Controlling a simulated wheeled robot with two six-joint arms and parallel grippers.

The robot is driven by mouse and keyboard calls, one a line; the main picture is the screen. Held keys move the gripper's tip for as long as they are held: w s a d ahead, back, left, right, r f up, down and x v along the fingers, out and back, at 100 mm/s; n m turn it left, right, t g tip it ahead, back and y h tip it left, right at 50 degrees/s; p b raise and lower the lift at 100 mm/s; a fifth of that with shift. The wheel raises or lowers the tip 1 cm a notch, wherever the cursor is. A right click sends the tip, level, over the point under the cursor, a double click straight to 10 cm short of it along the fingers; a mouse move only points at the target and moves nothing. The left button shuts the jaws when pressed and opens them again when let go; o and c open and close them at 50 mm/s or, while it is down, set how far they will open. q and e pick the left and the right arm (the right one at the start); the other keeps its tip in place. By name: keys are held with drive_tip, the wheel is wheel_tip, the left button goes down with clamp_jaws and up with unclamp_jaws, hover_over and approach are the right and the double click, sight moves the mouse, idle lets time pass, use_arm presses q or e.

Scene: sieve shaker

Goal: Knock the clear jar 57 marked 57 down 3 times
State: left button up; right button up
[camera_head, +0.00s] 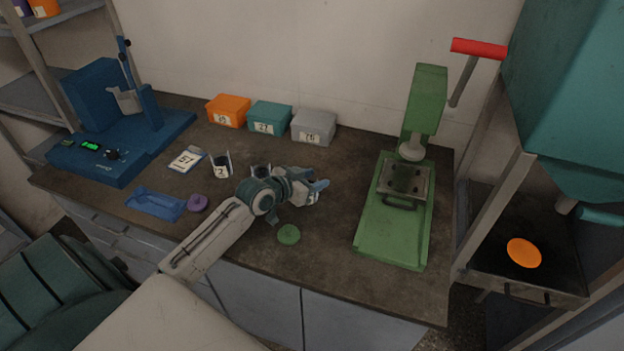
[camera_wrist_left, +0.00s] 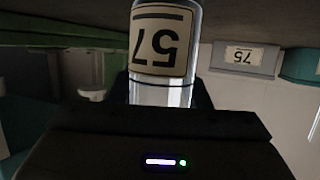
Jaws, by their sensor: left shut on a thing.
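The clear jar 57 (camera_wrist_left: 165,50), with a cream label, shows in the left wrist view between the fingers of my left gripper (camera_wrist_left: 160,95). The label reads upside down there, as does the grey box's label, so the jar looks roughly upright. In the head view my left gripper (camera_head: 312,191) is over the middle of the bench, shut on the jar, which is mostly hidden by the gripper. A card marked 57 (camera_head: 187,159) lies at the left of the bench. My right gripper is in neither view.
Orange (camera_head: 228,109), teal (camera_head: 269,116) and grey (camera_head: 313,125) boxes stand behind.

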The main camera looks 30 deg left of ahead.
use_arm(q)
drive_tip(key=shift+s+f, duration=0.2)
drive_tip(key=shift+f, duration=0.45)
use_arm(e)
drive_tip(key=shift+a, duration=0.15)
use_arm(q)
drive_tip(key=o, duration=1.1)
drive_tip(key=shift+f, duration=0.1)
drive_tip(key=o, duration=0.3)
drive_tip(key=shift+w, duration=0.1)
drive_tip(key=shift+o, duration=0.2)
drive_tip(key=shift+w+a, duration=0.1)
drive_tip(key=shift+w, duration=0.05)
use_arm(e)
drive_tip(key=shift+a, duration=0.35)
use_arm(q)
drive_tip(key=shift+r, duration=0.25)
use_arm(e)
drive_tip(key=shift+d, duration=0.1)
